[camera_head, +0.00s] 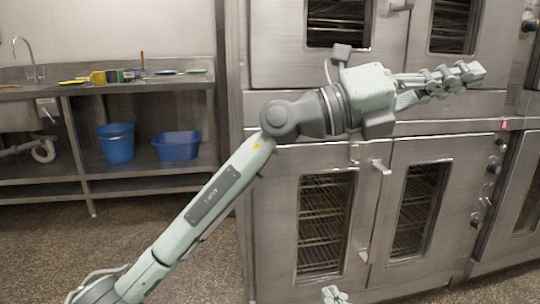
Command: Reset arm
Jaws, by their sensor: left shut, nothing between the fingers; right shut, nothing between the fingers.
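My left arm comes in from the lower left and reaches up and across the picture. Its gripper (474,72) is at the upper right, in front of the steel ovens, pointing right. Its fingers are together with nothing between them. The tip of my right gripper (335,294) just shows at the bottom edge, in front of the lower oven. It is shut and empty, and the rest of it is out of the picture.
Steel ovens (273,220) with glass doors and handles fill the right side. A steel counter (30,92) with sink stands at the left, carrying small utensils. A blue bucket (116,144) and a blue tub (177,147) sit on its shelf. Speckled floor (60,245) is open at lower left.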

